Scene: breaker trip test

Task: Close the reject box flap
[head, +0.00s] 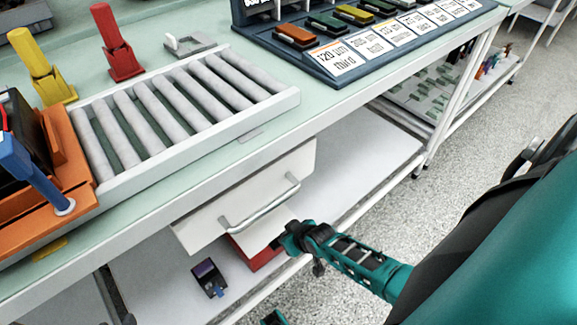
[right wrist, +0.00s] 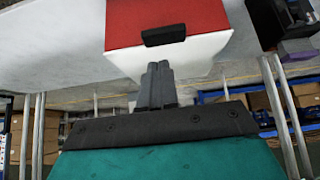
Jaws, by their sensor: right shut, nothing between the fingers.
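The reject box shows in the right wrist view as a box with a red face (right wrist: 185,18) and a white face (right wrist: 205,52). A black handle (right wrist: 164,35) sits at the edge between them. I take the red face to be its flap; I cannot tell whether it is fully closed. In the head view the red of the box (head: 262,258) shows under the drawer, partly hidden by the drawer and my gripper. My right gripper (right wrist: 158,70) is shut and empty, its tips just in front of the white face below the handle; contact is unclear. It also shows in the head view (head: 283,241).
A white drawer (head: 225,207) with a metal handle (head: 262,205) hangs under the bench above the box. A dark breaker (head: 208,278) lies on the lower shelf (head: 150,275). A roller track (head: 165,105) is on the bench. Speckled floor (head: 470,150) is open at right.

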